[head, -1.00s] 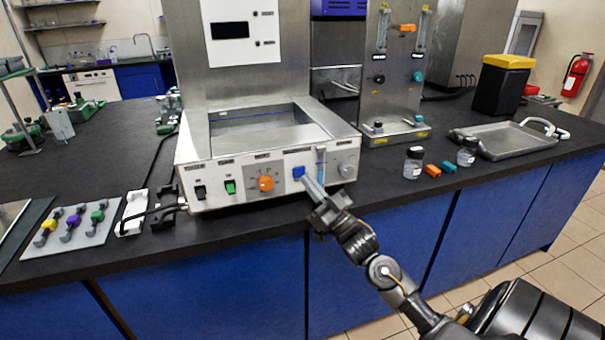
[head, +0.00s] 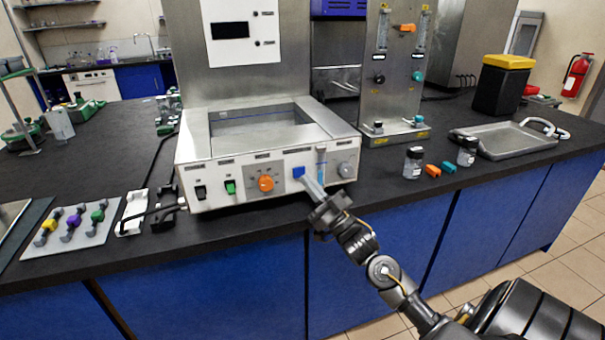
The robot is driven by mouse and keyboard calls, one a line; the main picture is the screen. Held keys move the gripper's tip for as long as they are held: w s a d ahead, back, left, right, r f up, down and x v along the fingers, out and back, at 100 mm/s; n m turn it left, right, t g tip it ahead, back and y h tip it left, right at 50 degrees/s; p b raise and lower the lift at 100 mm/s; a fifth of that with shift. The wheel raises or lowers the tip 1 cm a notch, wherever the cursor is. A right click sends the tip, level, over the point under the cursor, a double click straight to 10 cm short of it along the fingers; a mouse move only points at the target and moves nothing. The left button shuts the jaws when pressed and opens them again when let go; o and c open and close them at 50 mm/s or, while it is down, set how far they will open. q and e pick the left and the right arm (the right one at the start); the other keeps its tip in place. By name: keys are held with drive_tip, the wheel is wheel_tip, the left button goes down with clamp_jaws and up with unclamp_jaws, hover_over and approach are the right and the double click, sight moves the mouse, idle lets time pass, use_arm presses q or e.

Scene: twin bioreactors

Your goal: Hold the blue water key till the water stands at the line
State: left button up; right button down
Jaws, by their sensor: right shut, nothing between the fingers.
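The blue water key (head: 298,172) is on the front panel of the white-fronted steel bath (head: 218,185). My right gripper (head: 304,179) is shut and empty, its fingertips at the key and seeming to touch it; whether the key is pressed in cannot be told. A narrow upright sight tube (head: 321,163) with a bluish tint is just right of the key. A thin blue line (head: 252,114) runs along the basin's inner back wall. The water surface is hard to make out, so its height against the line is unclear. My left gripper is not in view.
Left of the key are an orange knob (head: 266,183), a green switch (head: 230,187) and a black switch (head: 201,192). A grey knob (head: 345,170) is on the right. Two small jars (head: 413,163) (head: 467,151) and a metal tray (head: 505,140) stand farther right on the dark bench.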

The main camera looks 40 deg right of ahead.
drive_tip(key=shift+w+f, duration=0.1)
drive_tip(key=shift+f, duration=0.15)
drive_tip(key=shift+w+a, duration=0.3)
drive_tip(key=shift+w, duration=0.15)
drive_tip(key=shift+w+d+r, duration=0.1)
drive_tip(key=shift+w+d, duration=0.05)
drive_tip(key=shift+w, duration=0.2)
idle(6.6)
